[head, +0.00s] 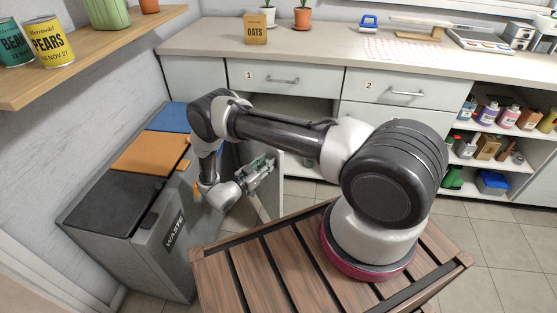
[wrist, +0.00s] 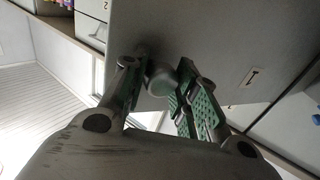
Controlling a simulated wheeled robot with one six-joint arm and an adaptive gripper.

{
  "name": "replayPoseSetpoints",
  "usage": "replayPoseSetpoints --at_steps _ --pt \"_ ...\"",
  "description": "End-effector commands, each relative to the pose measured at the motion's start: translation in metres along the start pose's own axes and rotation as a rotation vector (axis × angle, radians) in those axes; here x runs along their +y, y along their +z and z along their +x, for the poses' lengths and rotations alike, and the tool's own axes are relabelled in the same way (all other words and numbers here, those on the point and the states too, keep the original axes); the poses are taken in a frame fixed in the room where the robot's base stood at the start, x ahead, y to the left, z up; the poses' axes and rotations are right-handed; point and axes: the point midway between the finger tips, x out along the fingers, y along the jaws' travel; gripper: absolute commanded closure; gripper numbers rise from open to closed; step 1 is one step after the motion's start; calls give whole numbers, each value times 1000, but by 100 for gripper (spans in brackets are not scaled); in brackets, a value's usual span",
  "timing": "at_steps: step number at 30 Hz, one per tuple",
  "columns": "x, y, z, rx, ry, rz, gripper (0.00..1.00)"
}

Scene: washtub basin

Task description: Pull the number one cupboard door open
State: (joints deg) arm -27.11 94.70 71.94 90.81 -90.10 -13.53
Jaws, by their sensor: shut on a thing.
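The number one cupboard door (head: 273,201) stands swung out below drawer 1, its panel partly hidden behind my arm. In the wrist view the grey door (wrist: 215,35) fills the upper middle, with a small number label (wrist: 250,77) on it. A round grey knob (wrist: 160,79) sticks out from the door. My gripper (head: 262,168) is at the door's outer face; in the wrist view its green-padded fingers (wrist: 158,86) are on both sides of the knob, shut on it. Dark cupboard space (head: 300,112) shows under drawer 1.
A grey waste bin unit (head: 165,245) with black, orange and blue lids stands close left of my gripper. Drawer 1 (head: 300,78) and drawer 2 (head: 375,88) are shut. Open shelves (head: 500,135) with bottles are at right. Tiled floor (head: 490,250) is clear at the right.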

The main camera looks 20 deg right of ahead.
Motion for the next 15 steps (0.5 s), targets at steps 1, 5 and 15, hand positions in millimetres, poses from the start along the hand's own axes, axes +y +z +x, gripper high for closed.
replayPoseSetpoints --at_steps 1,5,15 --pt "-8 -2 -10 3 -8 6 100" --pt "-20 -2 -28 3 -9 7 100" --pt "-34 -4 -44 4 -11 10 100"
